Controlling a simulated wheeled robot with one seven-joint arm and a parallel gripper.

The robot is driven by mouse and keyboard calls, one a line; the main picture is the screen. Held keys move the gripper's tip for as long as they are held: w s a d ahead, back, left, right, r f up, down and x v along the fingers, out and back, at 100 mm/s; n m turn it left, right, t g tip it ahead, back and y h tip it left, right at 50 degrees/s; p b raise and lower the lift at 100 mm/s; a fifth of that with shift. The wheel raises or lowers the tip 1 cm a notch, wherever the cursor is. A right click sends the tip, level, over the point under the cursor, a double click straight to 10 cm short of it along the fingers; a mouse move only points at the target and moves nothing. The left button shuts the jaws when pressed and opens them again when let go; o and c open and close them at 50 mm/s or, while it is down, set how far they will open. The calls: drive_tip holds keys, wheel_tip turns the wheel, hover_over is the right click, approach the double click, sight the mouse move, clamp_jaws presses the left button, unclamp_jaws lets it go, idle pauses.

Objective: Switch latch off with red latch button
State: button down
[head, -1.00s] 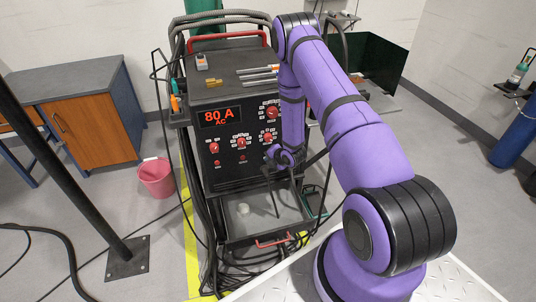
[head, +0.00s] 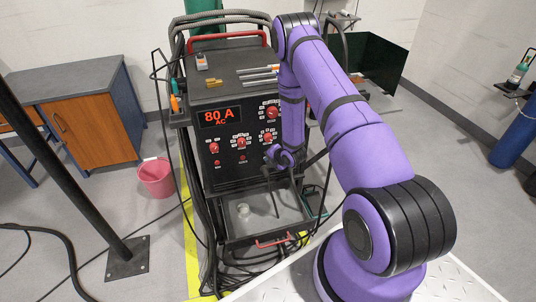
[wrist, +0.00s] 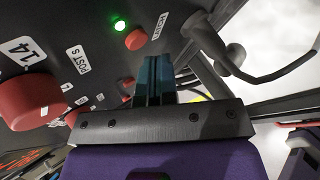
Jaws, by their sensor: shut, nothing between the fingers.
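A red button (wrist: 136,39) stands out from the dark panel of the welding machine (head: 232,175) in the wrist view. A lit green lamp (wrist: 122,17) is close to the button. My gripper (wrist: 153,62) is shut and empty, with its teal fingertips just below the button in the picture. I cannot tell whether they touch it. In the head view my arm partly covers the panel's lower right, and the fingertips are hard to make out.
A large red knob (wrist: 28,102) sits left of my gripper in the wrist view. A dark curved bracket (wrist: 215,50) juts out at the right. In the head view, an open tray (head: 235,235) lies below the panel, and cables hang beside the machine.

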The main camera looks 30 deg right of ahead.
idle(0.4)
drive_tip(key=shift+w+d, duration=0.1)
drive_tip(key=shift+w, duration=0.4)
idle(0.3)
drive_tip(key=shift+s, duration=0.55)
drive_tip(key=s+a, duration=0.2)
drive_tip(key=s, duration=0.3)
drive_tip(key=shift+s, duration=0.35)
idle(2.3)
